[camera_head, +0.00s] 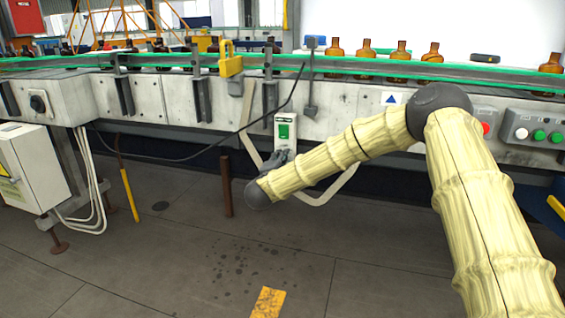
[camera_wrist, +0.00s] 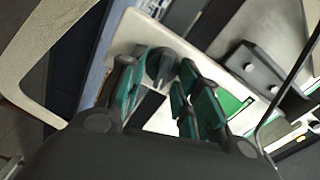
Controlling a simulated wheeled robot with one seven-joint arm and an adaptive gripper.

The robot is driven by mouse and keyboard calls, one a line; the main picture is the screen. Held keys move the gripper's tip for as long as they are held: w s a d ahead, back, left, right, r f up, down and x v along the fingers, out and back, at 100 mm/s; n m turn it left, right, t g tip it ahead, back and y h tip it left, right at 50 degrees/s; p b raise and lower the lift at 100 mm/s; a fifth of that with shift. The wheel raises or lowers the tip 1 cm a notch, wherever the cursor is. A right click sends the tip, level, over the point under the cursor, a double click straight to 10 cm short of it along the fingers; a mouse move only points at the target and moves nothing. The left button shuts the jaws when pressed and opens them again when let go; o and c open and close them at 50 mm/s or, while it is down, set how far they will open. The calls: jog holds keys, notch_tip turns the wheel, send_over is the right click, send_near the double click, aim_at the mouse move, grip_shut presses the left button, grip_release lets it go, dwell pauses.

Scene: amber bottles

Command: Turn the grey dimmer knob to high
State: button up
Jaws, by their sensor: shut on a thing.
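The grey dimmer knob (camera_wrist: 161,66) is on a pale control box, which shows in the wrist view between my finger pads. The box (camera_head: 285,121) hangs on the conveyor's front side in the head view and has a green panel. My gripper (camera_head: 277,160) is at the lower end of the box in the head view and hides the knob there. In the wrist view my gripper (camera_wrist: 159,72) has its green-padded fingers on either side of the knob, shut on it. The knob's setting and any high mark cannot be read.
Several amber bottles (camera_head: 400,50) stand on the conveyor (camera_head: 200,62) behind. A yellow padlock-like piece (camera_head: 230,63) and a dark cable (camera_head: 240,128) are left of the box. A panel with coloured buttons (camera_head: 535,132) is at the right. The floor in front is mostly clear.

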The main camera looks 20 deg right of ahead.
jog(key=m+b, duration=0.1)
jog(key=m, duration=0.1)
jog(key=f+m, duration=0.1)
jog(key=m, duration=0.1)
jog(key=shift+m+b, duration=0.3)
jog(key=shift+b, duration=0.1)
jog(key=m+b, duration=0.2)
jog(key=m, duration=0.2)
jog(key=shift+f, duration=0.1)
jog(key=shift+m, duration=0.3)
jog(key=o, duration=0.9)
jog(key=shift+a, duration=0.1)
jog(key=v, duration=1.2)
